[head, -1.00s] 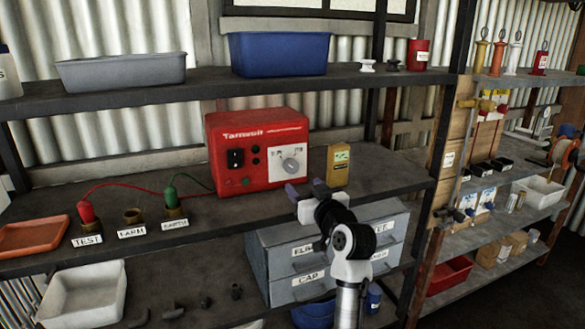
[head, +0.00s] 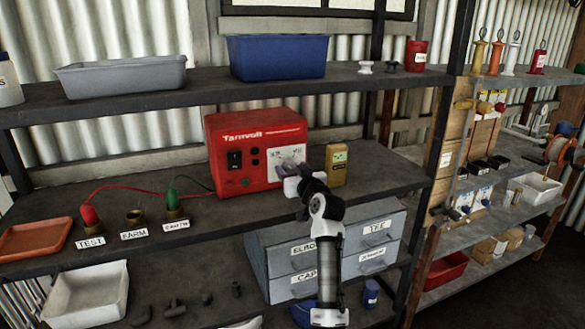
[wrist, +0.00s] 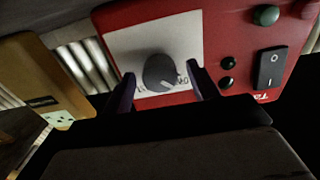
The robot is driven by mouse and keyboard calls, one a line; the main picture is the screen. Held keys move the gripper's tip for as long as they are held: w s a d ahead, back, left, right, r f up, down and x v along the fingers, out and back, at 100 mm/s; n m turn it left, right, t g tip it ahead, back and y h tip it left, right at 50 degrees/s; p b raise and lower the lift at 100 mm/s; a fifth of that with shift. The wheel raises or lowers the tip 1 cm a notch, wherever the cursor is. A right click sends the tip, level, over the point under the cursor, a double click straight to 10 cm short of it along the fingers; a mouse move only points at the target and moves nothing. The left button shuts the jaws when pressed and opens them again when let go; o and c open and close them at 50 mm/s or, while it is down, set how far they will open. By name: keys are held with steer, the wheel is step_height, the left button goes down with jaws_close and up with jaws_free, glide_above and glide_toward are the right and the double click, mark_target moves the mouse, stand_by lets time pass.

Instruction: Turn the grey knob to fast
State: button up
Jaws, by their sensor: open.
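The grey knob (wrist: 161,73) sits on a white dial plate (wrist: 122,48) on the front of the red Tarnvolt box (head: 228,128). In the wrist view its pale pointer mark faces the lower right of the picture, near partly hidden lettering. My gripper (wrist: 160,78) is open, with one purple finger on each side of the knob; I cannot tell whether either touches it. In the head view my gripper (head: 292,172) is in front of the dial and hides the knob.
A yellow box (head: 337,165) stands just right of the red box. A black rocker switch (head: 235,160) is on the left of its front. Red and green leads run left to terminals. The upper shelf (head: 200,88) is above, grey drawers (head: 285,265) below.

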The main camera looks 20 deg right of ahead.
steer(key=shift+w, duration=0.25)
steer(key=c, duration=1)
